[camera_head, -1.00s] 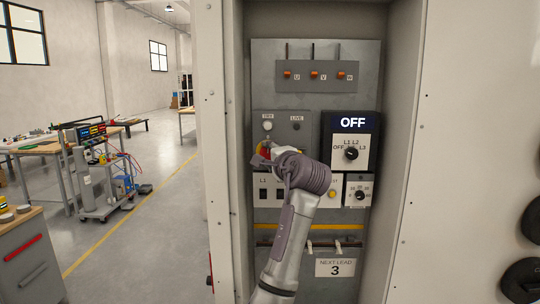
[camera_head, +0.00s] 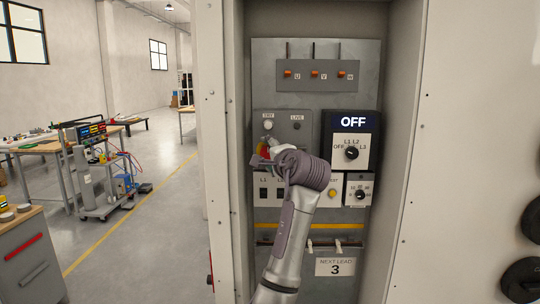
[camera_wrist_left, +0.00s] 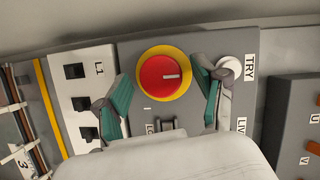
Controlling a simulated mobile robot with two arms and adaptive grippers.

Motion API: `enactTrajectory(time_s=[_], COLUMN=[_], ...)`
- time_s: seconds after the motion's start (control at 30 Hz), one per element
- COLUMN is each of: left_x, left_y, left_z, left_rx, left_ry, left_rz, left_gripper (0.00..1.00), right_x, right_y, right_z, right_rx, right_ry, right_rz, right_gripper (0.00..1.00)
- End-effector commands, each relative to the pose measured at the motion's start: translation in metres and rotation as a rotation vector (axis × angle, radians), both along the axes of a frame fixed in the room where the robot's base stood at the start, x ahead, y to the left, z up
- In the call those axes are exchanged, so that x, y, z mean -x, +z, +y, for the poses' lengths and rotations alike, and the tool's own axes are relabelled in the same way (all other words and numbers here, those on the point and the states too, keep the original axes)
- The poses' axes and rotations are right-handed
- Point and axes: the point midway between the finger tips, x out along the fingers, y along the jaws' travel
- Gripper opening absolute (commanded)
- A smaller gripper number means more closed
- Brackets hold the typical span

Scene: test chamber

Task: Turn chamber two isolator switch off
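The isolator switch (camera_wrist_left: 165,77) is a round red knob on a yellow ring in the left wrist view. A pale mark on the knob points to the picture's right, toward the TRY label. In the head view the switch (camera_head: 262,150) is partly hidden behind my left gripper (camera_head: 267,151). In the left wrist view the two teal-padded fingers of my left gripper (camera_wrist_left: 161,84) are apart, one on each side of the knob. A gap seems to show between the fingers and the red knob; whether they touch the ring I cannot tell. My right gripper is not in view.
Right of the switch are a dark OFF display (camera_head: 352,122) and a black rotary selector (camera_head: 351,153). A TRY button (camera_head: 267,125) sits above, and L1 sockets (camera_head: 263,193) below. Cabinet side walls (camera_head: 402,130) flank the panel. A cart (camera_head: 100,190) stands far left.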

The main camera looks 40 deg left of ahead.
Motion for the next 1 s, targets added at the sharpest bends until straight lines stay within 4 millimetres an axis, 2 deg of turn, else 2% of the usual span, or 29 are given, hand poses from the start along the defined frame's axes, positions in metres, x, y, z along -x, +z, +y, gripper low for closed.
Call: enactTrajectory(time_s=[0.2, 0.33, 0.7, 0.83, 1.0], left_x=[0.0, 0.004, 0.038, 0.048, 0.055], left_y=[0.001, 0.001, 0.008, 0.01, 0.01], left_z=[-0.001, -0.01, -0.076, -0.093, -0.105], left_rx=[-0.001, -0.002, 0.0, -0.001, 0.0], left_ry=[-0.001, -0.002, -0.004, -0.002, 0.0], left_rz=[0.0, 0.0, -0.001, -0.001, 0.0], left_gripper=[0.7, 0.7, 0.7, 0.7, 0.7], right_x=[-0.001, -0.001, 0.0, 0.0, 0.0], right_y=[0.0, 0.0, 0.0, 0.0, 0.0], right_z=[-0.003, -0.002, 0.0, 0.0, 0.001], right_rx=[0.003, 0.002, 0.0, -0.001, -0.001], right_ry=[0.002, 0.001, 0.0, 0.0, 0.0], right_rz=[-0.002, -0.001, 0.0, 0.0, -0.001], right_gripper=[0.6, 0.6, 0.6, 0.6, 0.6])
